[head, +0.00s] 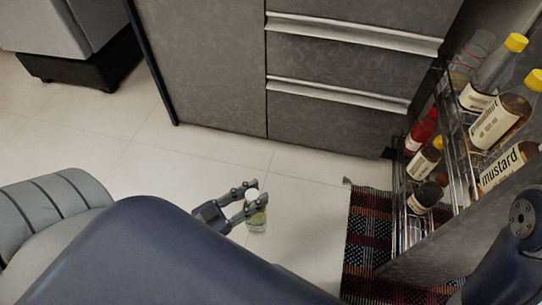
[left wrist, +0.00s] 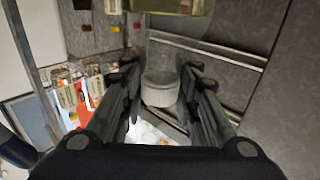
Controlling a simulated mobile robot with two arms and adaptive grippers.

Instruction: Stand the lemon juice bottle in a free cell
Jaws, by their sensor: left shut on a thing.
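My left gripper (head: 251,202) is shut on a small bottle (head: 257,217) with a pale cap and a yellow-green lower part, above the tiled floor. I take it to be the lemon juice bottle; its label cannot be read. In the left wrist view, the fingers (left wrist: 160,90) stand on either side of its pale grey cap end (left wrist: 160,92). A pull-out wire rack (head: 398,205) at the right holds several bottles on two levels. Which of its cells are free cannot be told. My right gripper is out of view.
A bottle marked mustard (head: 503,168) and yellow-capped bottles (head: 480,90) fill the upper level. A red bottle (head: 421,132) and dark bottles stand below. Grey drawers (head: 345,90) are behind, and a striped rug (head: 368,235) lies by the rack. The floor between is clear.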

